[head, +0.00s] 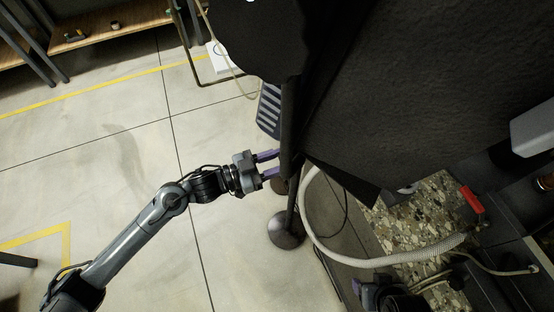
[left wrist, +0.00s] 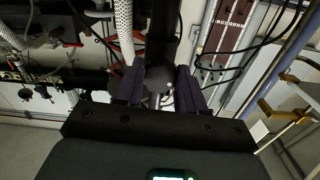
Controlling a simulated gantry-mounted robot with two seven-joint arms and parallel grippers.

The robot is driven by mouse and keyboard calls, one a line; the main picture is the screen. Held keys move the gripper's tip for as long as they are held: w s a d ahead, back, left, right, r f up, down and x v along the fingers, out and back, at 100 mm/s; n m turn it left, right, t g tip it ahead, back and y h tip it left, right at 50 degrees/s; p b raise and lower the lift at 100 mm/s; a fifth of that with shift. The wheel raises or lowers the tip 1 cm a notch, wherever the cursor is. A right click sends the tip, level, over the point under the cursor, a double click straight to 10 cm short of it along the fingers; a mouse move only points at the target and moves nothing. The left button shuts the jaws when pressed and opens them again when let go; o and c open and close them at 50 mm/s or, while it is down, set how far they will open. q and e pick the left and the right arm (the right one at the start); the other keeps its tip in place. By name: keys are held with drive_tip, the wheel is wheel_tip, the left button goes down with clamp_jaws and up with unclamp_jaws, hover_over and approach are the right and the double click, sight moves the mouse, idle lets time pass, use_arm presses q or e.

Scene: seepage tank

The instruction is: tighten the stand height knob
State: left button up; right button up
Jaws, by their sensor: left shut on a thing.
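In the head view a dark stand post (head: 289,130) runs along the edge of a large black draped sheet (head: 420,90). A round foot (head: 286,231) shows below it on the floor. My left gripper (head: 274,164) reaches the post from the left, its purple fingers pointing right. In the left wrist view its fingers (left wrist: 161,88) are on either side of a small greyish knob (left wrist: 156,88) in front of the dark post (left wrist: 163,40), shut on it. The knob cannot be made out in the head view. A dark, purple-tipped part at the bottom may be my right gripper (head: 372,288); its jaws are unclear.
A pale ribbed hose (head: 340,258) curves from the post area over a gravel bed (head: 425,210). A red part (head: 472,199) lies at the right. A wooden shelf (head: 110,20) stands at the far left. The floor (head: 110,150) left of the post is clear.

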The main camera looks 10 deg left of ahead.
use_arm(q)
drive_tip(key=shift+w+r+m, duration=0.1)
drive_tip(key=shift+m, duration=6.9)
drive_tip(key=o, duration=1.1)
drive_tip(key=shift+c, duration=0.2)
drive_tip(key=shift+a, duration=0.15)
